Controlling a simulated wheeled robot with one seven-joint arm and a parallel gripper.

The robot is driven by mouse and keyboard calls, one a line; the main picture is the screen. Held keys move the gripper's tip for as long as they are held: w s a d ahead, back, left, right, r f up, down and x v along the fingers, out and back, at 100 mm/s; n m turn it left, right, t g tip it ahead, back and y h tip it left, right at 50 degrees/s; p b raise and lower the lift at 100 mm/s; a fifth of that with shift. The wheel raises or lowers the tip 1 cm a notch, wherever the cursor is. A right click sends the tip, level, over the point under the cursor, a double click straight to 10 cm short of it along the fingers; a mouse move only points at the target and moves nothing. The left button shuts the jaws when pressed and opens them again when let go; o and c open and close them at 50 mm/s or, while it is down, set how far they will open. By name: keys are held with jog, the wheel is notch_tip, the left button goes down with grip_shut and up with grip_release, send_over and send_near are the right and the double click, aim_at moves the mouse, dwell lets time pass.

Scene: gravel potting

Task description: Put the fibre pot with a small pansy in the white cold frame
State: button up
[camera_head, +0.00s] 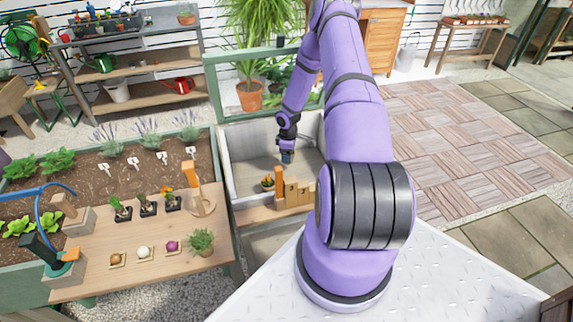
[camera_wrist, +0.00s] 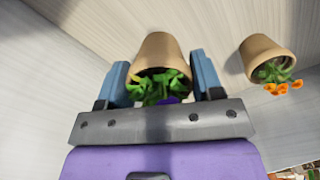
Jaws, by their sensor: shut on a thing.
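The fibre pot with a small pansy (camera_wrist: 158,48) is tan with green leaves and a bit of purple bloom; it shows between my fingers in the wrist view. My gripper (camera_wrist: 160,72) is shut on it, one blue finger at each side. In the head view my gripper (camera_head: 287,157) points down inside the white cold frame (camera_head: 228,163), and the pot is hard to make out there. The frame's pale walls and floor surround the pot in the wrist view. Whether the pot touches the floor I cannot tell.
A second tan pot with orange flowers (camera_wrist: 262,57) stands in the cold frame; it also shows in the head view (camera_head: 267,183). Wooden blocks (camera_head: 293,193) stand at the frame's front edge. The green-framed lid (camera_head: 213,88) is raised. A wooden bench (camera_head: 150,240) with plants is left.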

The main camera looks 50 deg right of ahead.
jog(key=shift+f, duration=2.3)
jog(key=shift+f, duration=0.15)
jog(key=o, duration=1)
jog(key=shift+c, duration=0.2)
jog(key=shift+r, duration=3.9)
